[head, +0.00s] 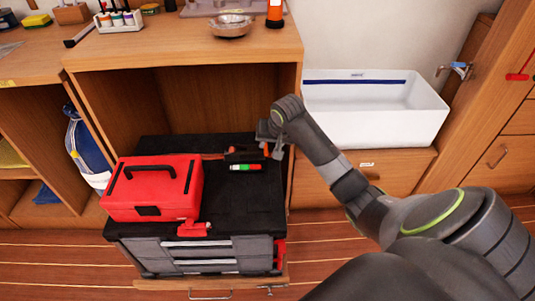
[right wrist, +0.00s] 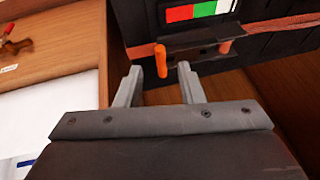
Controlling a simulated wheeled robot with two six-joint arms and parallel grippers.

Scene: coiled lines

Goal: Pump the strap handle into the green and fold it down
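The strap ratchet (head: 243,155) is a dark bracket on the black chest top (head: 250,205), right of the red toolbox (head: 155,187). A colour gauge (head: 246,167) with red and green parts lies beside it. In the right wrist view, the ratchet (right wrist: 205,42) has an orange-tipped handle (right wrist: 160,60) at its left end, and a reddish strap (right wrist: 285,27) runs off right. The gauge (right wrist: 205,9) shows red, green and white blocks. My right gripper (head: 270,143) is at the ratchet's right end; its fingers (right wrist: 159,80) are apart, with the orange tip between or just beyond them. Contact is unclear. My left gripper is out of view.
A wooden shelf (head: 180,50) with a metal bowl (head: 231,25) rises behind the chest. The chest top's front right is clear. A blue-and-white bag (head: 88,145) is at left.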

